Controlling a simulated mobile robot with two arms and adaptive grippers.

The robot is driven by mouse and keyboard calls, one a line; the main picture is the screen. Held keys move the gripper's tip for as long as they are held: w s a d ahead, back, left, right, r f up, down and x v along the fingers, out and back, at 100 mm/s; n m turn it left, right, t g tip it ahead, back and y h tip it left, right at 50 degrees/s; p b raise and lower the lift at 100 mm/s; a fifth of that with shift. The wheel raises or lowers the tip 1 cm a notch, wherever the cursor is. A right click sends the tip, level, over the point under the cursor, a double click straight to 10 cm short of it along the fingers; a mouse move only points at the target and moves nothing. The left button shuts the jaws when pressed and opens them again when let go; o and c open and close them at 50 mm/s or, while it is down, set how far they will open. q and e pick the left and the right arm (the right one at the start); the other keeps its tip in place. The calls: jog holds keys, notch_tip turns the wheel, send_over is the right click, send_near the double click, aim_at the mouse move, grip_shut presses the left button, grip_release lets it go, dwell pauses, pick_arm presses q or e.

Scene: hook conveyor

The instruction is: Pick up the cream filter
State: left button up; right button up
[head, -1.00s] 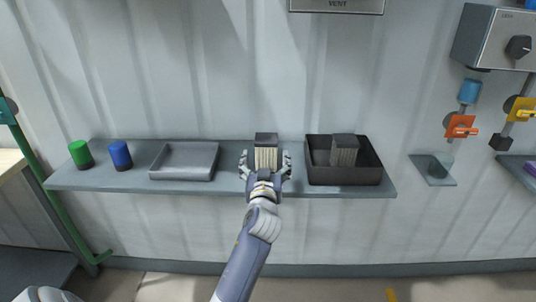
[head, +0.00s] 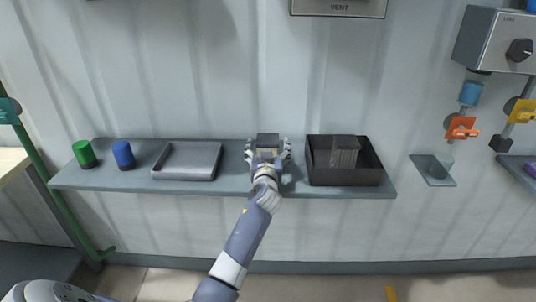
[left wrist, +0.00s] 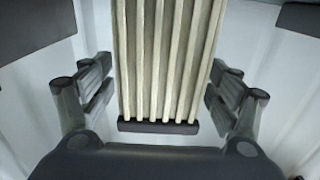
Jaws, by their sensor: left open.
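The cream filter (left wrist: 165,60) has pale pleats and a dark frame, and stands upright between the open fingers of my left gripper (left wrist: 160,95) in the left wrist view. A gap shows between it and the fingers on both sides. In the head view my left gripper (head: 267,152) is at the middle of the shelf, its fingers on either side of the filter. There the filter's dark top (head: 267,140) shows, while its pleats are mostly hidden behind the gripper. My right gripper is not in view.
The grey shelf (head: 215,190) also holds a shallow grey tray (head: 187,176), a green cylinder (head: 84,154) and a blue cylinder (head: 123,154) at left. At right a dark bin (head: 345,177) holds a grey filter (head: 344,152). The wall stands close behind.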

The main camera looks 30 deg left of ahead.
pick_arm(q)
jog(key=shift+c, duration=0.6)
jog(key=c, duration=1.1)
jog(key=shift+r, duration=0.1)
